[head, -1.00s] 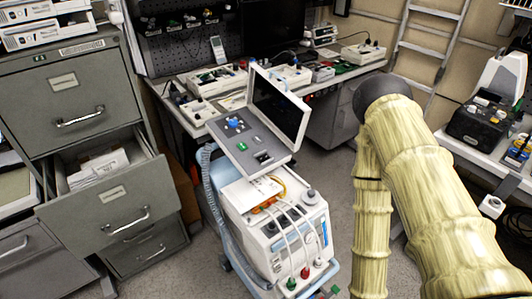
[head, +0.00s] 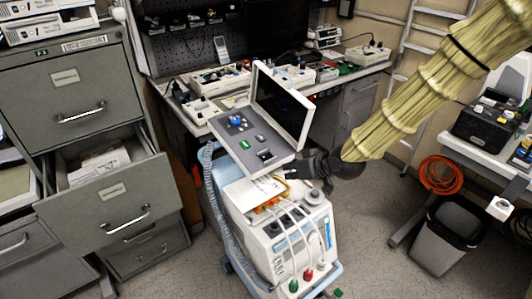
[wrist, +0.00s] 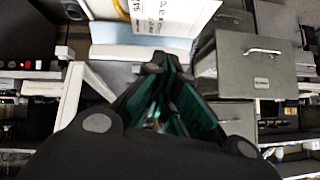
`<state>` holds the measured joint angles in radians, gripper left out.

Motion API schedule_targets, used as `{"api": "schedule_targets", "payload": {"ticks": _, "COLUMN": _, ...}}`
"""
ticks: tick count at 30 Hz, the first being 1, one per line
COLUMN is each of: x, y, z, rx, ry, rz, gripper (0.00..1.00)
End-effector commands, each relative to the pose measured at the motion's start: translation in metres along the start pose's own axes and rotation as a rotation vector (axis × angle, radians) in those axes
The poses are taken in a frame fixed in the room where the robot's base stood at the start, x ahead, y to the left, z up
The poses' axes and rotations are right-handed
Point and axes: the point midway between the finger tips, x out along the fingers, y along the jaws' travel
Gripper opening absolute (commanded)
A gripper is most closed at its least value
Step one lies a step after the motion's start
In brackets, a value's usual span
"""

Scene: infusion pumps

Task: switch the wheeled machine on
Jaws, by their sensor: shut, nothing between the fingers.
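The wheeled machine (head: 262,227) is a white and grey cart with a tilted dark screen (head: 283,103) on top. Its sloped grey panel (head: 225,127) carries a blue knob (head: 236,121), a green switch (head: 246,144) and a black switch (head: 265,155). My black gripper (head: 296,172) is at the panel's lower right, beside the machine's upper body. I cannot tell whether it touches. In the wrist view my gripper (wrist: 163,62) is shut and empty, with a white part of the machine (wrist: 135,32) beyond its tips. The panel switches are not clear there.
An open cabinet drawer (head: 110,195) juts out at left. A bench (head: 190,90) with electronics stands behind the machine. White hoses (head: 292,237) run down the machine's front.

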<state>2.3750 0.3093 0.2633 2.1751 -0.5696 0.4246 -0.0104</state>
Motion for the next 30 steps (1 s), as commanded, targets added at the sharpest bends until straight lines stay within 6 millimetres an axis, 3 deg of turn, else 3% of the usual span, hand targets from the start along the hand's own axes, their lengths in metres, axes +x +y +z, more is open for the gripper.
{"api": "schedule_targets", "payload": {"ticks": 1, "x": -0.007, "y": -0.001, "z": -0.026, "rx": -0.03, "ry": 0.037, "rz": -0.005, "gripper": 0.0}}
{"api": "schedule_targets", "payload": {"ticks": 3, "x": -0.015, "y": -0.003, "z": -0.052, "rx": -0.066, "ry": 0.069, "rz": -0.012, "gripper": 0.0}}
{"api": "schedule_targets", "payload": {"ticks": 6, "x": -0.025, "y": -0.005, "z": -0.078, "rx": -0.103, "ry": 0.103, "rz": -0.018, "gripper": 0.0}}
{"api": "schedule_targets", "payload": {"ticks": 9, "x": -0.03, "y": -0.007, "z": -0.09, "rx": -0.123, "ry": 0.118, "rz": -0.021, "gripper": 0.0}}
{"api": "schedule_targets", "payload": {"ticks": 23, "x": -0.029, "y": -0.008, "z": -0.094, "rx": -0.128, "ry": 0.122, "rz": -0.021, "gripper": 0.0}}
{"api": "schedule_targets", "payload": {"ticks": 30, "x": -0.009, "y": -0.009, "z": -0.097, "rx": -0.128, "ry": 0.119, "rz": -0.022, "gripper": 0.0}}
